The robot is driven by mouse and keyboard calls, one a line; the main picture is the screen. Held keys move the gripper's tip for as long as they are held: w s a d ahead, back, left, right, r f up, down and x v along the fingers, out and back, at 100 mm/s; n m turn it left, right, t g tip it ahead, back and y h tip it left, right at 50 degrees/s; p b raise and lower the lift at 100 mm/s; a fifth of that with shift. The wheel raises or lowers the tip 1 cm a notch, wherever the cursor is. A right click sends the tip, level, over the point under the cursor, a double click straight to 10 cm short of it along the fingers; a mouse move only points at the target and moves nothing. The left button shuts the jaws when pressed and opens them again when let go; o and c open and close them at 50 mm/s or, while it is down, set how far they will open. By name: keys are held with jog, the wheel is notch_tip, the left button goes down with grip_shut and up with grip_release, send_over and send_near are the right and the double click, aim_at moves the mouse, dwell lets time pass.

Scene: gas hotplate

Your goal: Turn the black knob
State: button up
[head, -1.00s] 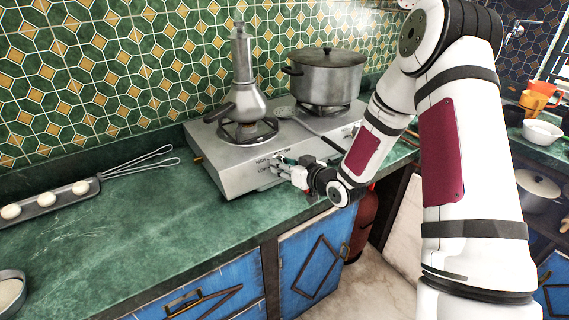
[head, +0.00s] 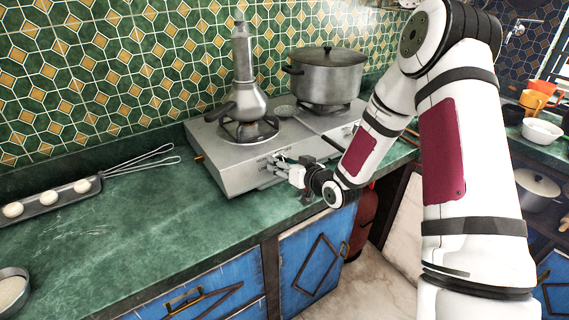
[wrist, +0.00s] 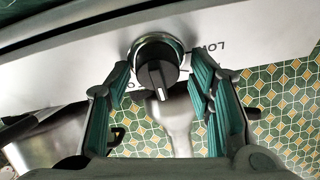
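The black knob (wrist: 156,76) shows in the wrist view on the front panel of the gas hotplate (head: 232,165). It has a silver ring and a pale pointer line, which points toward the bottom of the picture. My gripper (wrist: 160,66) is open, with one green-padded finger on each side of the knob. Gaps show between the knob and both fingers, so neither seems to touch it. In the head view my gripper (head: 281,166) is at the hotplate's front face and hides the knob.
A metal moka-style pot (head: 245,95) stands on the left burner and a lidded pot (head: 327,78) on the right one. A whisk (head: 140,162) and a tray (head: 50,197) lie on the green counter (head: 130,235). The counter left of the hotplate is mostly clear.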

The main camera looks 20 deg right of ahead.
jog(key=shift+d, duration=0.15)
jog(key=shift+s+d+r, duration=0.15)
jog(key=shift+s, duration=0.2)
jog(key=v, duration=1.1)
jog(key=shift+s, duration=0.1)
jog(key=s+d+r+g+h, duration=0.2)
jog(key=s+r+g+h, duration=0.45)
jog(key=s+r, duration=0.5)
jog(key=s+a+r+g+y, duration=0.1)
jog(key=s+a+r, duration=0.1)
jog(key=s, duration=0.7)
jog(key=s+a+r+m+g, duration=0.1)
jog(key=s+a+r+g, duration=0.1)
jog(key=s, duration=0.8)
notch_tip(320, 180, up, 3)
jog(key=shift+a+f+y+p, duration=0.15)
jog(key=shift+a+y+p, duration=0.25)
jog(key=shift+a, duration=0.4)
